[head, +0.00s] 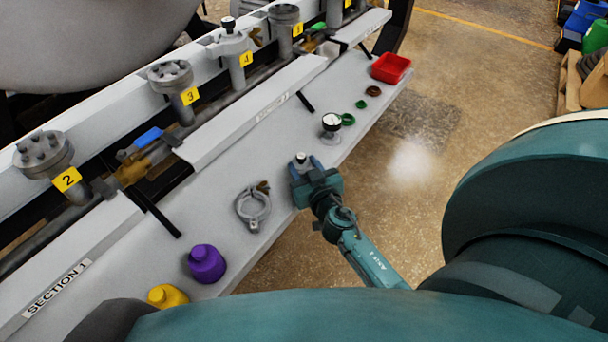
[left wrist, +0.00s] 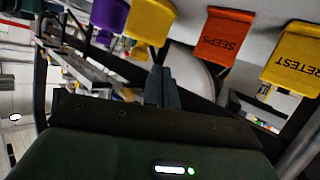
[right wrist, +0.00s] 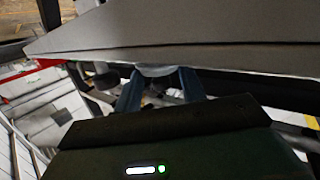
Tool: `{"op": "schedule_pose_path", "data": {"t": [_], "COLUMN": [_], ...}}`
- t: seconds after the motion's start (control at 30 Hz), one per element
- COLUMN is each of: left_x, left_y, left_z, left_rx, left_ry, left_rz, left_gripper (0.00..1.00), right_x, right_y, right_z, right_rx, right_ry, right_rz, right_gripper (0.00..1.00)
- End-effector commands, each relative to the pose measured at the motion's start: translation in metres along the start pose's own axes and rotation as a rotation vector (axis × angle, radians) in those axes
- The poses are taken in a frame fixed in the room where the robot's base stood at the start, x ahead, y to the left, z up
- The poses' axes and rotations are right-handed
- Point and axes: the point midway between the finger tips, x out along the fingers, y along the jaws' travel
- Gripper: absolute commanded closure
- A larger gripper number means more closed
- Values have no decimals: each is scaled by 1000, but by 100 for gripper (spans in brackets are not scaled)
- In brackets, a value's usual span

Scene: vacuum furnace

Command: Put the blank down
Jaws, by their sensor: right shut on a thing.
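The blank (head: 301,158) appears as a small pale grey metal piece at the tip of my right gripper (head: 303,171). The gripper is shut on it at the front edge of the grey bench (head: 225,222). In the right wrist view the round pale blank (right wrist: 156,70) sits between the two fingertips, close by the bench. Whether it touches the bench I cannot tell. My left gripper (left wrist: 162,72) shows only in the left wrist view, with its fingers together and nothing seen between them.
A ring clamp (head: 253,207), purple bottle (head: 206,263) and yellow bottle (head: 166,296) are left of the right gripper. A gauge (head: 331,122), green ring (head: 348,119), brown ring (head: 373,91) and red tray (head: 391,67) are beyond it. Numbered valve ports line the back.

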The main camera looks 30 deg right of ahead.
Motion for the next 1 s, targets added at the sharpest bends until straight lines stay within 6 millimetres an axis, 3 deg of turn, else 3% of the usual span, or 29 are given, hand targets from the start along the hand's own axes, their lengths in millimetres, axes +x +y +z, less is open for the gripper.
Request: {"op": "schedule_pose_path", "data": {"t": [0.07, 0.53, 0.57, 0.8, 1.0], "left_x": [-1, -4, -5, -5, -5], "left_y": [-2, -3, -3, -3, -3], "left_z": [4, 0, -2, -3, -3], "left_rx": [8, 17, 17, 16, 16], "left_ry": [22, 46, 48, 48, 47], "left_rz": [-5, -9, -9, -9, -9], "left_gripper": [100, 100, 100, 100, 100], "right_x": [0, -1, -1, -1, -1], "right_y": [-2, -3, -2, -2, -2], "right_z": [12, 17, 15, 15, 15], "right_rx": [1, 3, 2, 2, 1], "right_ry": [2, 2, 1, 1, 1], "right_rz": [1, 1, 1, 1, 1], "right_gripper": [92, 92, 57, 38, 38]}}
